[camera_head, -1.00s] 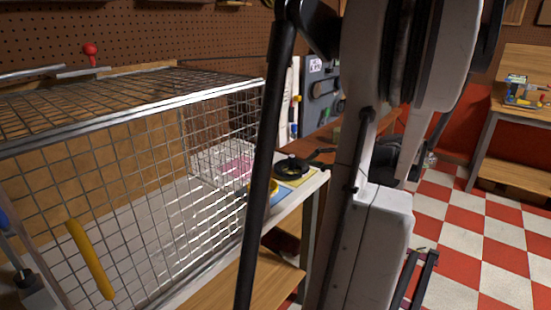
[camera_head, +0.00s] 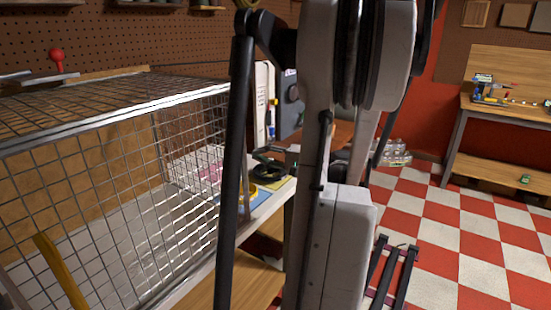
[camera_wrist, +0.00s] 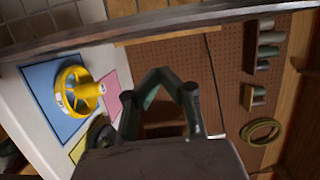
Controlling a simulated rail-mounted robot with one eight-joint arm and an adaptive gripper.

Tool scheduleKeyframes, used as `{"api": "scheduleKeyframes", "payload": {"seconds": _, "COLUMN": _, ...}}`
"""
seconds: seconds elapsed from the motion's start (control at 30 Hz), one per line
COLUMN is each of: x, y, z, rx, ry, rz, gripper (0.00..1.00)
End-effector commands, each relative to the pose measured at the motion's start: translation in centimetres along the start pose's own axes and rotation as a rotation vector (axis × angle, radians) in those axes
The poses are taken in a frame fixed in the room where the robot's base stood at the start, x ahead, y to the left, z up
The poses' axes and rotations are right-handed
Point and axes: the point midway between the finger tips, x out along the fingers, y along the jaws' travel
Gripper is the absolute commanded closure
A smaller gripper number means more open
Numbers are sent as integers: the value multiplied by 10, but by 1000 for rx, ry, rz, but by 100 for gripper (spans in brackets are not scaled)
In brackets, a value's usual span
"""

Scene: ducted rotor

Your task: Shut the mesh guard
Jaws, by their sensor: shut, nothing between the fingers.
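The mesh guard (camera_head: 110,185) is a wire cage with bright metal edge bars at the left of the head view. Its yellow handle (camera_head: 62,275) is on the front mesh at lower left. In the wrist view a metal frame bar (camera_wrist: 130,30) crosses the top, with mesh at upper left. I cannot tell how far the guard is open. My gripper (camera_wrist: 160,72) shows in the wrist view with its fingertips together, empty, and apart from the handle. In the head view my arm hides most of the area around it.
A yellow spoked wheel (camera_wrist: 80,90) lies on a blue mat (camera_wrist: 43,75), beside a pink mat (camera_wrist: 109,92). A black ring (camera_head: 268,171) lies on the bench behind my arm. A wooden bench (camera_head: 510,110) stands at far right, with open checkered floor (camera_head: 445,240) before it.

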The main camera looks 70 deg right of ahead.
Motion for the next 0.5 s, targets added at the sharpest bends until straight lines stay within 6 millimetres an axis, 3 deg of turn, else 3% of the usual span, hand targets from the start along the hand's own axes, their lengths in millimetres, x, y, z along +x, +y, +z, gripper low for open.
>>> {"api": "scheduleKeyframes", "payload": {"seconds": 0.07, "x": 12, "y": 0, "z": 4, "rx": 0, "ry": -2, "rz": 0, "gripper": 100}}
{"api": "scheduleKeyframes", "payload": {"seconds": 0.23, "x": 15, "y": 0, "z": 27, "rx": 0, "ry": 0, "rz": 0, "gripper": 100}}
{"api": "scheduleKeyframes", "payload": {"seconds": 0.5, "x": 18, "y": 0, "z": 39, "rx": 0, "ry": 1, "rz": 0, "gripper": 100}}
